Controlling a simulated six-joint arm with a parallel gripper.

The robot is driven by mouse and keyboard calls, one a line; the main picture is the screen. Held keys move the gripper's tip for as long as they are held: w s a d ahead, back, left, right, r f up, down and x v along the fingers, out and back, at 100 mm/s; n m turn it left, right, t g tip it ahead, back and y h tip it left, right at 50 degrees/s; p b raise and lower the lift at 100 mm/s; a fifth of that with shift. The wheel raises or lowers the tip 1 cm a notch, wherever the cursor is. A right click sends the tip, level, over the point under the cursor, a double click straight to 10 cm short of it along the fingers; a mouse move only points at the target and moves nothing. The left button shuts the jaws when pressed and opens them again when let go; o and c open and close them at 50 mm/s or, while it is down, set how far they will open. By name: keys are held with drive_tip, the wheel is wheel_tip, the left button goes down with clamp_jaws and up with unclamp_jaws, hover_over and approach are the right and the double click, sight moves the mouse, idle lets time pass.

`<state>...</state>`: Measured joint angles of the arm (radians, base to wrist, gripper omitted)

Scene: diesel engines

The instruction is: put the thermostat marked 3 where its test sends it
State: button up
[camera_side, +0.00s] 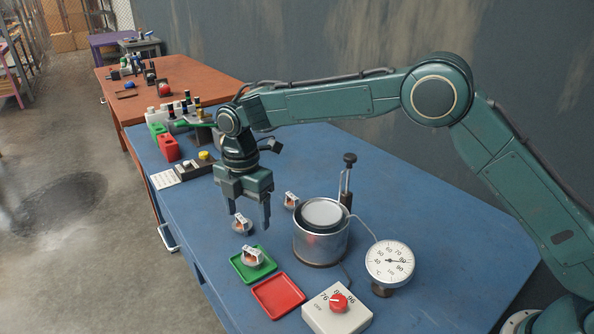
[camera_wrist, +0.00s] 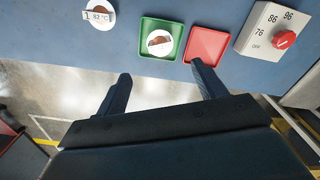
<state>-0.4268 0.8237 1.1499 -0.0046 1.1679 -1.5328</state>
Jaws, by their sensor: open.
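Three small thermostats show in the side view. One (camera_side: 242,223) stands on the blue table by my gripper (camera_side: 254,216); in the wrist view its tag (camera_wrist: 99,14) reads 1, 82 °C. A second (camera_side: 252,258) sits in the green tray (camera_side: 237,268), with no number readable; it also shows in the wrist view (camera_wrist: 160,43). A third (camera_side: 291,201) stands left of the metal pot (camera_side: 320,245), its mark too small to read. I cannot tell which is marked 3. The red tray (camera_side: 278,295) is empty. My gripper is open and empty above the table.
A dial thermometer (camera_side: 389,263) stands right of the pot. A control box (camera_side: 337,315) with a red knob, marked OFF, 76, 86 and 96, sits in front. A tall black-knobbed rod (camera_side: 348,180) rises behind the pot. Red and green bins and small parts are at the table's far end.

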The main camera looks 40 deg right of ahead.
drive_tip(key=shift+r, duration=0.15)
drive_tip(key=s+d+r+m+t, duration=0.3)
drive_tip(key=s+d+r+m, duration=0.8)
drive_tip(key=s+d+r, duration=0.45)
drive_tip(key=s+d+m+t, duration=0.1)
drive_tip(key=s+d+m, duration=0.3)
drive_tip(key=s, duration=0.6)
drive_tip(key=s+d+m+t, duration=0.1)
drive_tip(key=s+d+m, duration=0.4)
drive_tip(key=s, duration=0.5)
drive_tip(key=shift+f+m+t, duration=0.25)
drive_tip(key=shift+m+t, duration=0.05)
drive_tip(key=shift+m, duration=1)
